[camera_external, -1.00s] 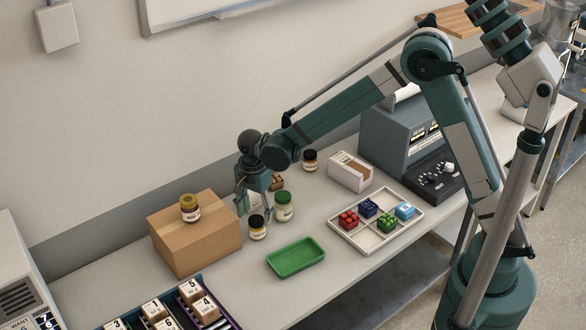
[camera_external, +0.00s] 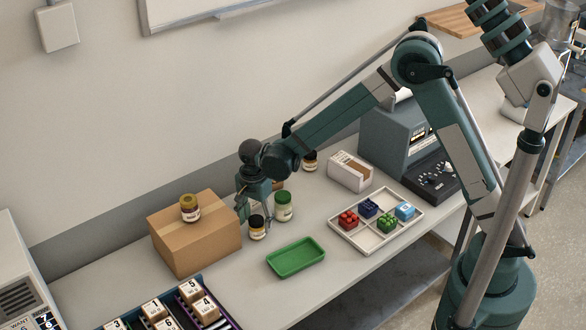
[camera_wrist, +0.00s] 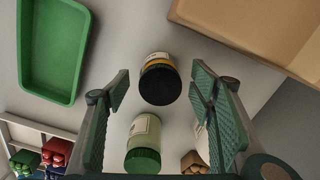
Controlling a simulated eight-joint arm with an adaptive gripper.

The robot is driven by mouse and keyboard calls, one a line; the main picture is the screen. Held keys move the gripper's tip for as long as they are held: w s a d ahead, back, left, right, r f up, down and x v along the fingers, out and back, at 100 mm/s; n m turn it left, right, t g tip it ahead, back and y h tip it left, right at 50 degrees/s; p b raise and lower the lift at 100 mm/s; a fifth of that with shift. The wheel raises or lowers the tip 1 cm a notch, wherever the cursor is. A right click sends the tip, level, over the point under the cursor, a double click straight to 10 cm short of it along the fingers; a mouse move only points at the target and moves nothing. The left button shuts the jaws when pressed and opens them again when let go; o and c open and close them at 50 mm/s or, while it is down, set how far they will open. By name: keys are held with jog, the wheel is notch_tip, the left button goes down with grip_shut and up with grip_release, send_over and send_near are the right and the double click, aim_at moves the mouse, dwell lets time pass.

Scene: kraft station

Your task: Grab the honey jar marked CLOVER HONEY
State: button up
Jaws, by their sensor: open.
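A jar with a yellowish lid (camera_external: 190,210) stands on the box. Another dark-lidded jar (camera_external: 310,161) stands at the back, partly hidden by my arm. I cannot read any label.
A green-lidded jar (camera_external: 283,208) stands close to the right of my gripper. The cardboard box (camera_external: 205,240) is close on the left. A green tray (camera_external: 297,257) lies in front. A divided white tray of coloured blocks (camera_external: 350,238) is farther right.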

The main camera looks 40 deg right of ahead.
aim_at(257, 228)
jog(key=shift+f, duration=2.05)
jog(key=c, duration=1.2)
